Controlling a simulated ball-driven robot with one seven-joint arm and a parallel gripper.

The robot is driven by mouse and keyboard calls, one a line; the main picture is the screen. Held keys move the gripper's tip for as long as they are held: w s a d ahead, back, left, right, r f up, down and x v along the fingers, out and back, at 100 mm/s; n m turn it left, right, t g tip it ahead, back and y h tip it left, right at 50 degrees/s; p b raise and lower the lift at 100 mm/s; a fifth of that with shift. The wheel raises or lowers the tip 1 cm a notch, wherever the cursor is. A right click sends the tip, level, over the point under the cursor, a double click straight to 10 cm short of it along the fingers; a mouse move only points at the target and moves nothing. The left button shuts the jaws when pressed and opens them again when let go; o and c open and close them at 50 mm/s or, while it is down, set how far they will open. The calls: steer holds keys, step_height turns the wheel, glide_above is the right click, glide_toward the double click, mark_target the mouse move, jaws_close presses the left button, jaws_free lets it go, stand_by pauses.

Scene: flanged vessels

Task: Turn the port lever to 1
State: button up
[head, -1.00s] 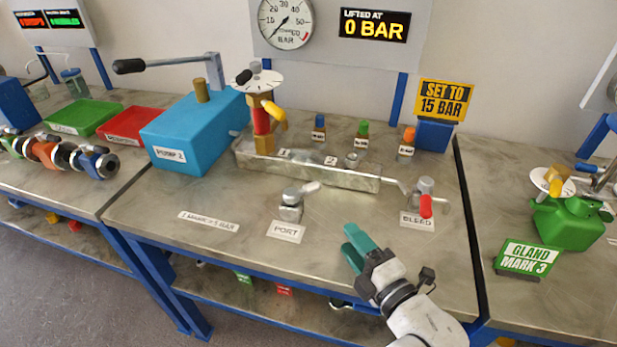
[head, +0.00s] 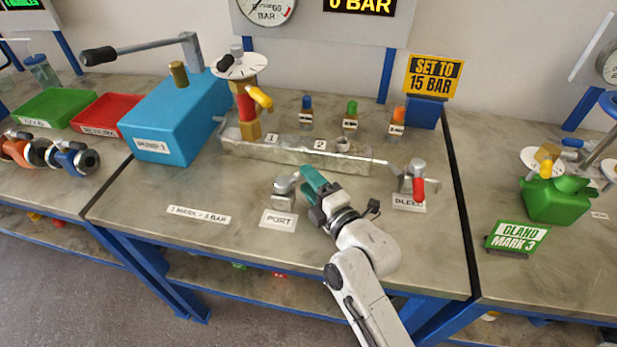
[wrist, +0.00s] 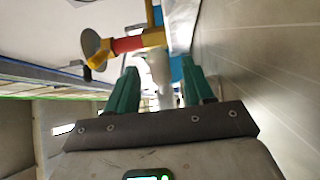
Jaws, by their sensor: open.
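The port lever (head: 293,178) is a pale handle on a small grey valve body (head: 284,192), behind the white PORT label (head: 279,219). Its handle points right, toward my fingers, which partly hide it. My gripper (head: 312,180) has teal fingers and is open, just right of the valve body. In the wrist view, a pale rounded piece, seemingly the lever handle (wrist: 159,68), shows between the two fingers (wrist: 153,92). I cannot tell whether they touch it. Marks 1 (head: 272,138) and 2 (head: 319,145) are on the metal trough behind.
The metal trough (head: 300,158) runs behind the port. A red-and-brass stack with a white dial (head: 241,66) and yellow handle stands on it. The bleed valve (head: 417,182) with red handle is right. The blue pump box (head: 175,120) is left.

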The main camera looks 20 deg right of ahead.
steer(key=shift+w+a, duration=0.1)
steer(key=shift+w, duration=0.3)
jaws_close()
steer(key=shift+f, duration=0.1)
stand_by(0.4)
